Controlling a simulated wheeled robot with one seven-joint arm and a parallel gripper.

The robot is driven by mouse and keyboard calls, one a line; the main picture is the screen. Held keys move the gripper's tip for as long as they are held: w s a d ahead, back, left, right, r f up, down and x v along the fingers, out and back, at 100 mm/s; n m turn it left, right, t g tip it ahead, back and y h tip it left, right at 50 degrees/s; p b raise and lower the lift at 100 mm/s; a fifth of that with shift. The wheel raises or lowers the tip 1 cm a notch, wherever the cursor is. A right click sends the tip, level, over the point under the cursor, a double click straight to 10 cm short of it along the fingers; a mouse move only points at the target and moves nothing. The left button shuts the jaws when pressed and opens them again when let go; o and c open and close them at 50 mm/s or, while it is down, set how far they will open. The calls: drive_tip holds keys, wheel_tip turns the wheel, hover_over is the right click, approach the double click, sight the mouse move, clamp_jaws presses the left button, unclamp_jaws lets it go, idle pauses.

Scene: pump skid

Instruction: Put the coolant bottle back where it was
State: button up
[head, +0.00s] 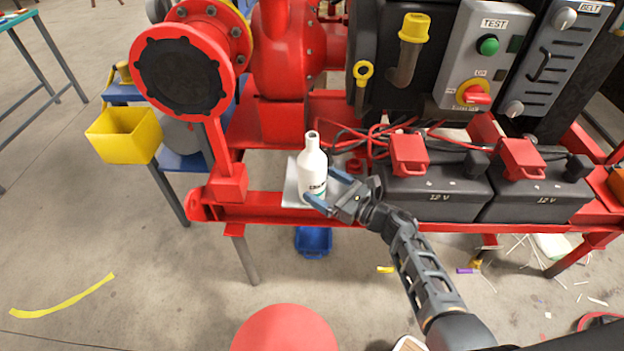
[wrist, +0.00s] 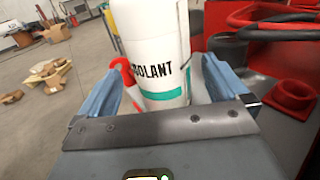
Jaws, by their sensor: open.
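The white coolant bottle (head: 313,172) stands upright on a pale sheet (head: 291,188) on the red skid frame, left of the batteries. It has a green band and dark lettering, and its top is out of the wrist view (wrist: 160,45). My gripper (head: 326,190) is at the bottle's lower body, coming from the right. In the wrist view its two blue fingers (wrist: 160,90) are apart, one on each side of the bottle. I cannot tell whether either finger touches it.
Two black 12 V batteries (head: 432,188) with red terminal covers sit right of the bottle, with red and black cables behind. A red pump flange (head: 182,78) rises at the left. A blue bin (head: 313,242) is below the frame. Open floor lies at the left.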

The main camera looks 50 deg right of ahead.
drive_tip(key=s, duration=0.6)
drive_tip(key=s+a+r+m+h, duration=0.1)
drive_tip(key=s+a+r+m, duration=0.15)
drive_tip(key=a+m, duration=0.25)
drive_tip(key=s+a+r+m+t+h, duration=0.1)
drive_tip(key=s+a+r+m, duration=0.1)
drive_tip(key=s+a+m, duration=0.25)
drive_tip(key=s+a+r+m, duration=0.3)
drive_tip(key=a+m, duration=0.2)
drive_tip(key=a, duration=0.1)
drive_tip(key=s+a+r+m+g, duration=0.2)
drive_tip(key=s+r+m, duration=0.4)
drive_tip(key=m, duration=0.5)
drive_tip(key=s+a+r+m+g+y, duration=0.1)
drive_tip(key=s+a+r+m, duration=0.3)
drive_tip(key=s+m, duration=0.6)
drive_tip(key=shift+s+a+r+m+g+b, duration=0.4)
drive_tip(key=shift+r+m+g, duration=0.2)
drive_tip(key=shift+r, duration=0.65)
